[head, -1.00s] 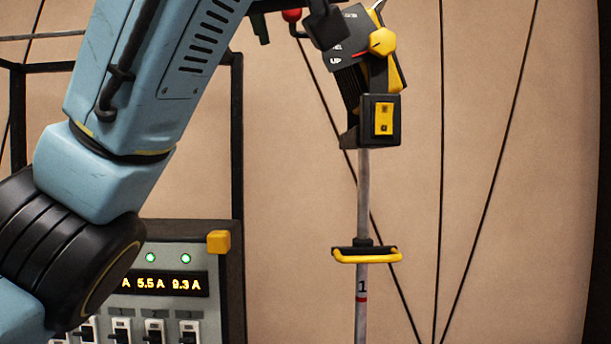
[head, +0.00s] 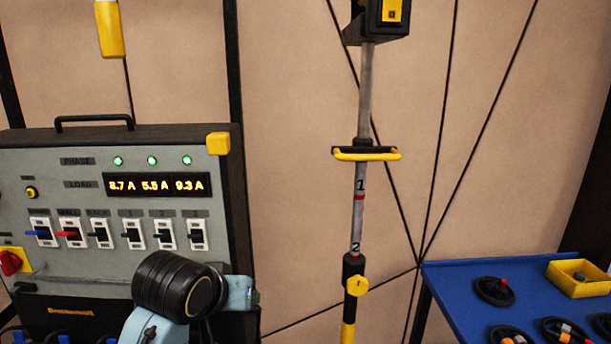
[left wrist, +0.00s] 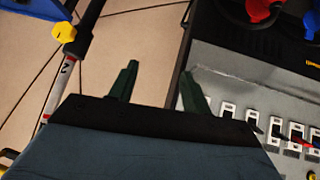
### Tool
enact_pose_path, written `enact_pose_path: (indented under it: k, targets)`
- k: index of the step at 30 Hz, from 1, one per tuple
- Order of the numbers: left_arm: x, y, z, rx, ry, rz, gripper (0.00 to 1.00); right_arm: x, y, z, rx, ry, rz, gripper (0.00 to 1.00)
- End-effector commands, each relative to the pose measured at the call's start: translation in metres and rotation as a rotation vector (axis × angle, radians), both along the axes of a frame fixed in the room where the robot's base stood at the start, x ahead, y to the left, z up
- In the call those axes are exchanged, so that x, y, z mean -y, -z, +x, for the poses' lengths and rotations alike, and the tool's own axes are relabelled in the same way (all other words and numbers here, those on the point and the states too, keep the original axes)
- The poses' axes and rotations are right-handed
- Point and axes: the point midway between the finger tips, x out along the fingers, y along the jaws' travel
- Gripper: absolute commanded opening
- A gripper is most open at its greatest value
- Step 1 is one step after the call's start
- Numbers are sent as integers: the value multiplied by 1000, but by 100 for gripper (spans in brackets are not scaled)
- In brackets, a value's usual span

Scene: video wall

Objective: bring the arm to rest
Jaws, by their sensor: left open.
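My left arm (head: 180,290) shows low in the head view, its black joint and blue link in front of the lower part of a grey power panel (head: 60,250). Its gripper is outside the head view. In the left wrist view my left gripper (left wrist: 160,68) shows two dark green fingers, apart and with nothing between them. The panel's edge and switches lie beyond and right of the fingers there. My right gripper is in neither current view.
A striped pole (head: 359,220) with a yellow handle stands right of the panel; its lower part also shows in the left wrist view (left wrist: 58,85).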

Motion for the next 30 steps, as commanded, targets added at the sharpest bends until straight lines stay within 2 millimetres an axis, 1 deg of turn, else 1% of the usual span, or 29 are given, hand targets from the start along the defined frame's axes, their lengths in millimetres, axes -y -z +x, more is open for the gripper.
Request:
enact_pose_path:
  k: [1,3,5,6,8,9,11,12,15,18,27,28,30]
  targets:
    - [-8,29,-18,-40,1,9,48,0,0,0,0,0,0,59]
    - [-18,60,-40,-83,6,22,48,0,0,0,0,0,0,59]
    - [-26,85,-62,-120,10,35,48,0,0,0,0,0,0,59]
    - [-32,100,-77,-144,13,44,48,0,0,0,0,0,0,59]
    - [-40,121,-100,-179,19,61,48,0,0,0,0,0,0,59]
    - [-46,134,-117,-204,22,73,48,0,0,0,0,0,0,59]
    - [-55,151,-142,-239,30,90,48,0,0,0,1,0,0,59]
    - [-59,161,-158,-261,33,101,48,0,0,0,1,0,0,59]
    - [-70,178,-193,-306,46,127,48,0,0,0,1,0,0,59]
    - [-79,190,-221,-343,58,151,48,0,0,0,1,0,1,59]
    - [-99,207,-292,-436,96,211,48,-1,0,0,1,0,1,59]
    - [-98,216,-285,-436,95,209,48,-1,0,1,2,0,1,59]
    - [-96,234,-280,-443,96,209,48,-1,0,1,1,0,1,59]
